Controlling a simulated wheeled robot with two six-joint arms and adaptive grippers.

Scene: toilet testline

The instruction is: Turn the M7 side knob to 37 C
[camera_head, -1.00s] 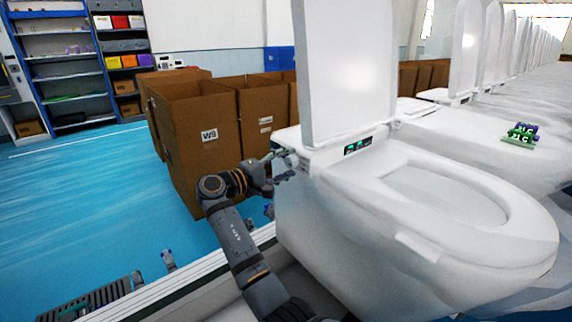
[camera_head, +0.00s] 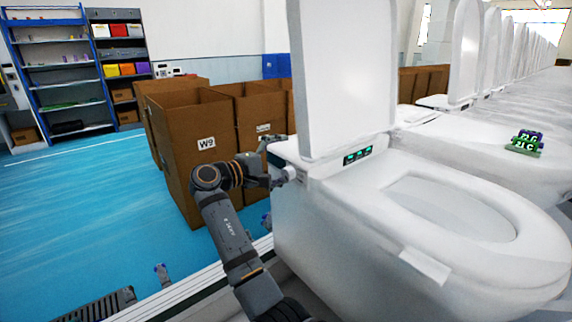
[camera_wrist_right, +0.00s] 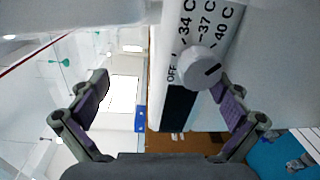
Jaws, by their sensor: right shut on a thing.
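The white toilet (camera_head: 440,215) with its lid raised stands in front of me in the head view. Its side knob (camera_head: 290,174) is on the left side near the lid hinge. My right gripper (camera_head: 277,168) is at this knob. In the right wrist view the grey round knob (camera_wrist_right: 203,67) lies beside the finger on the right, under the labels OFF, 34 C, 37 C and 40 C. A dark mark sits right of centre on its face; I cannot tell which label it lines up with. My right gripper (camera_wrist_right: 163,82) is shut on the knob, its grip partly unclear. My left gripper is not visible.
Cardboard boxes (camera_head: 205,165) stand close behind my right arm. More toilets line up to the right, and a green and purple block (camera_head: 526,142) lies on the neighbouring one. Shelves (camera_head: 65,75) stand far left. The blue floor (camera_head: 80,210) at left is mostly clear.

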